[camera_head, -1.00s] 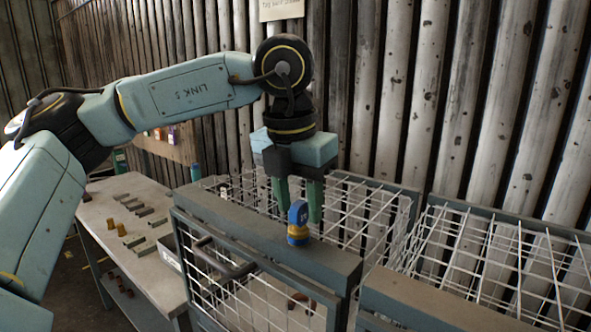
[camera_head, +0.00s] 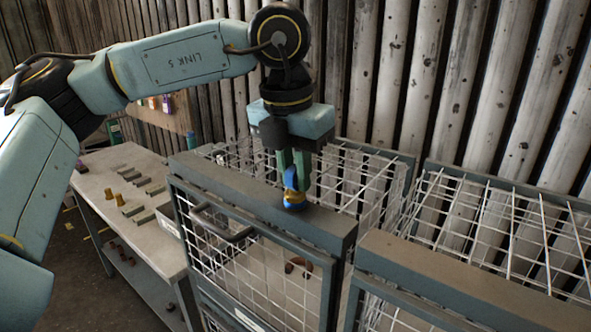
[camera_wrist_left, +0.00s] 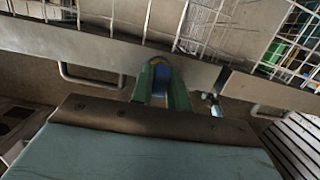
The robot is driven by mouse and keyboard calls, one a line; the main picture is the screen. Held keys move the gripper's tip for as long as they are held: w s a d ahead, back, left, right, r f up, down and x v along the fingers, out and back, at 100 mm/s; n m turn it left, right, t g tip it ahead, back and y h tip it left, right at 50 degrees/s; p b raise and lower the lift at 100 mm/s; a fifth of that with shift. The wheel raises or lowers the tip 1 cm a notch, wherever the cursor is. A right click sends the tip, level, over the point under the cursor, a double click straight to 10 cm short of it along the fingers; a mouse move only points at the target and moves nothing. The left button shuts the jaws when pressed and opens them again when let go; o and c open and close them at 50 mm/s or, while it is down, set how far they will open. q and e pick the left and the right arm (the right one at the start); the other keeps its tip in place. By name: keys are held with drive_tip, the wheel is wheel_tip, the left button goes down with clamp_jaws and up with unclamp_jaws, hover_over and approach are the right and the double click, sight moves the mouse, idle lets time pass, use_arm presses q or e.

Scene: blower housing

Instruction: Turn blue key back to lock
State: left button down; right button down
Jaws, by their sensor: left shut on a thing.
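The blue key (camera_head: 291,186) stands upright in a yellow-and-blue lock base (camera_head: 294,201) on the grey top rail of the left wire cage. My left gripper (camera_head: 294,178) points down from above, its green fingers shut on the key's head and partly covering it. In the left wrist view the blue key (camera_wrist_left: 160,72) shows between the two green fingers (camera_wrist_left: 162,88). The key's exact turn angle is hard to tell behind the fingers. My right gripper is not in view.
The left cage's top rail (camera_head: 240,203) runs above a mesh door with a dark handle (camera_head: 222,222). A second wire cage (camera_head: 480,240) stands to the right. A workbench (camera_head: 125,205) with several small blocks is at left. A corrugated wall (camera_head: 440,90) rises behind.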

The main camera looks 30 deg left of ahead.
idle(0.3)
use_arm(q)
drive_tip(key=shift+f+n+b, duration=0.15)
drive_tip(key=shift+n+b, duration=0.45)
drive_tip(key=shift+n, duration=0.1)
drive_tip(key=shift+n+b, duration=0.6)
drive_tip(key=shift+n, duration=0.5)
drive_tip(key=shift+n+y, duration=0.3)
drive_tip(key=shift+n, duration=0.3)
